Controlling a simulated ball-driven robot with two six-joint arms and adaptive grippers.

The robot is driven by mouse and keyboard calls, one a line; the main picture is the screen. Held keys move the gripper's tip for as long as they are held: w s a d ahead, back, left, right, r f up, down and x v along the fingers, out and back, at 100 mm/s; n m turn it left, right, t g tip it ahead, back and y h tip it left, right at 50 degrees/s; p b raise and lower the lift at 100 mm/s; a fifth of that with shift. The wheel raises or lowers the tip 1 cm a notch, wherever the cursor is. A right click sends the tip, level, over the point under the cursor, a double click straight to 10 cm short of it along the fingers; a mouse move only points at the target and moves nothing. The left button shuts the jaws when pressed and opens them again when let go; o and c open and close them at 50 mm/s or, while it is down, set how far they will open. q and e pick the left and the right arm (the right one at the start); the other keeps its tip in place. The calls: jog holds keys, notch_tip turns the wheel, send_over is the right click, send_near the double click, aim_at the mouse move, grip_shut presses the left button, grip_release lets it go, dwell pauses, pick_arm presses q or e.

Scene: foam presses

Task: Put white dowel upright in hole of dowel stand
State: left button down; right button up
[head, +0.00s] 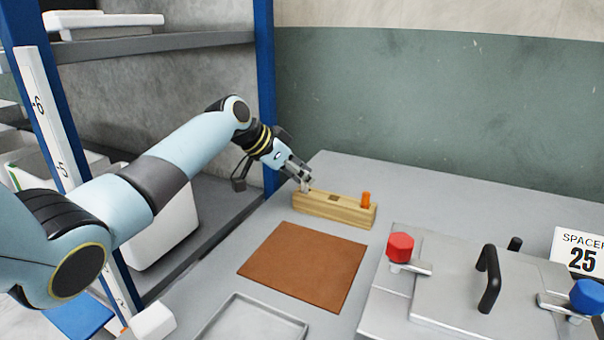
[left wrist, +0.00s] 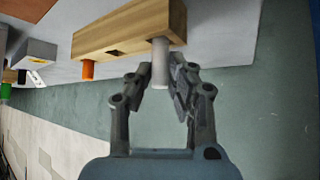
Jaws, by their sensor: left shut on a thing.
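The wooden dowel stand (head: 335,207) lies on the grey table near the back, with an orange dowel (head: 366,200) standing in its right end. A dark square opening shows in the middle of its top. My left gripper (head: 303,184) is over the stand's left end. In the left wrist view, my left gripper (left wrist: 164,75) is shut on the white dowel (left wrist: 160,66), which points straight at the stand (left wrist: 130,30), in line with the orange dowel (left wrist: 88,70). The white dowel's far end meets the stand's top; I cannot tell how deep it sits. My right gripper is not in view.
A brown mat (head: 303,266) lies in front of the stand, and a grey tray (head: 253,322) is nearer. A metal press (head: 455,300) with red and blue knobs and a black handle stands at right, beside a "SPACER 25" sign (head: 580,252). A blue rack post stands left of the table.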

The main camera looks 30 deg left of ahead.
pick_arm(q)
jog(key=shift+f+b, duration=0.4)
jog(key=shift+f, duration=0.3)
jog(key=c, duration=1.2)
grip_release()
jog(key=shift+o, duration=0.2)
notch_tip(320, 180, up, 10)
